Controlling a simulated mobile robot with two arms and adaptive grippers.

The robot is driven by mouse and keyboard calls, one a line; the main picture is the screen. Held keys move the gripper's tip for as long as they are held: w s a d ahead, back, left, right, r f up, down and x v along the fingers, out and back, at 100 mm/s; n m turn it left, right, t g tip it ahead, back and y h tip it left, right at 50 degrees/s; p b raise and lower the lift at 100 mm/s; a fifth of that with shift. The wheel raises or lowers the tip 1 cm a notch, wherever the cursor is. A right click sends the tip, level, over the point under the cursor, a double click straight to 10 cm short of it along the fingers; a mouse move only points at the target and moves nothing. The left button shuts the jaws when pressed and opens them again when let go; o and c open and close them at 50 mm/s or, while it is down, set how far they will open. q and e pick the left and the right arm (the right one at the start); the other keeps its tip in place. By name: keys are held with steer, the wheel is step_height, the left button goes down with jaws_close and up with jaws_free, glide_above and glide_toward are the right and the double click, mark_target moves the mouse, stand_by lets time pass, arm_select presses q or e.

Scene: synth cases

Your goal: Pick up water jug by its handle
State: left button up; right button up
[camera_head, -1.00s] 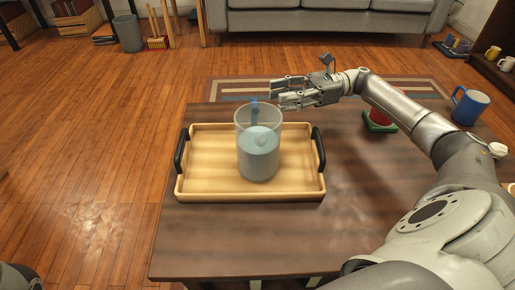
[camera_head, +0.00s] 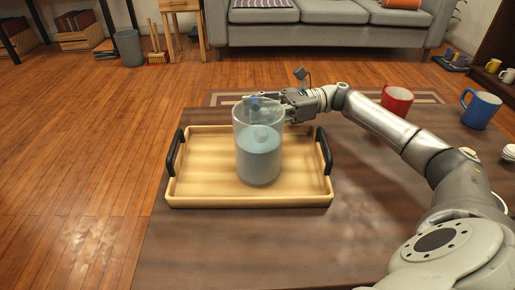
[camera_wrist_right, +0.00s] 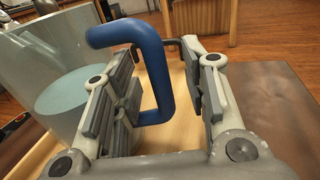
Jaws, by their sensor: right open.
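The clear water jug (camera_head: 258,158), partly full of pale blue water, stands upright on a wooden tray (camera_head: 190,190) with black handles. Its blue handle is on the far side, mostly hidden behind the jug in the head view. In the right wrist view the jug (camera_wrist_right: 65,100) is at left and the blue handle (camera_wrist_right: 152,65) stands between my fingers. My right gripper (camera_head: 279,99) is open at the far side of the jug, its fingertips partly hidden by it. It also shows in the wrist view (camera_wrist_right: 168,80), one finger on either side of the handle. My left gripper is not in view.
A red mug (camera_head: 397,101) and a blue mug (camera_head: 480,109) stand at the table's right, beyond my right arm. The dark table (camera_head: 230,245) is bare in front of the tray. A grey sofa (camera_head: 325,22) stands across the floor.

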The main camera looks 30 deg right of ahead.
steer(key=shift+w+a, duration=0.1)
steer(key=shift+a, duration=0.3)
steer(key=shift+c, duration=0.2)
jaws_close()
steer(key=shift+r, duration=0.15)
